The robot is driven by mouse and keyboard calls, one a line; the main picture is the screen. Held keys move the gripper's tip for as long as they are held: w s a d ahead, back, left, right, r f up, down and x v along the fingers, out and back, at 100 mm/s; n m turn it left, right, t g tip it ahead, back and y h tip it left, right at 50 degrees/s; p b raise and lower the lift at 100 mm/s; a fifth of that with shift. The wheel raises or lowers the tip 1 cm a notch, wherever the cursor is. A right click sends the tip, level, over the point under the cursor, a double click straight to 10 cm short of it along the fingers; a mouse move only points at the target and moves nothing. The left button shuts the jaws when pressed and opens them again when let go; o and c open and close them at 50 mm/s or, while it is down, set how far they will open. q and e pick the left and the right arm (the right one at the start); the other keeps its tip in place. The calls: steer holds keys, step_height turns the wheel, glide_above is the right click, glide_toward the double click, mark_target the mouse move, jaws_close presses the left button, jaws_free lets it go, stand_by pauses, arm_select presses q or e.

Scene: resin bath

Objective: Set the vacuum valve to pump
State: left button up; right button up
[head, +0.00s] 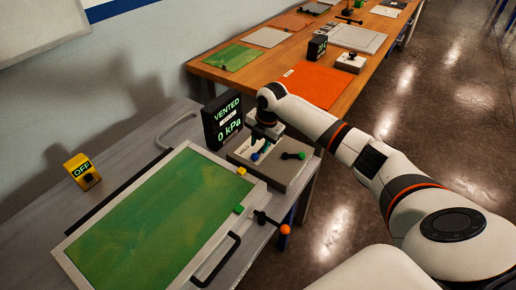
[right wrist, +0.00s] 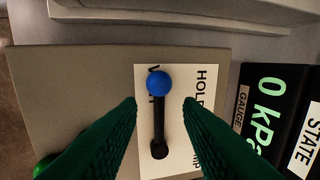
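The vacuum valve is a black lever (right wrist: 159,120) with a blue ball (right wrist: 159,83) on its end. It sits on a pale label card (right wrist: 205,95) on a grey box (head: 282,177). In the right wrist view the ball covers part of a word starting with V; HOLD is beside it, and a word ending in "MP" is partly hidden by a finger. My right gripper (right wrist: 160,125) is open, its green-padded fingers either side of the lever, with gaps visible. The blue ball also shows in the head view (head: 255,156). My left gripper is not in view.
A black gauge (head: 223,119) reads VENTED, 0 kPa. A green-ended lever (head: 293,155) shares the grey box. A framed green panel (head: 150,225) lies in front, with a black handle (head: 218,262) at its edge. A yellow OFF switch box (head: 82,171) stands left.

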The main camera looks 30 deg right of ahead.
mark_target(257, 153)
steer(key=f, duration=0.2)
steer(key=shift+w+a+f, duration=0.15)
steer(key=shift+w+f, duration=0.05)
steer(key=shift+f, duration=0.45)
jaws_close()
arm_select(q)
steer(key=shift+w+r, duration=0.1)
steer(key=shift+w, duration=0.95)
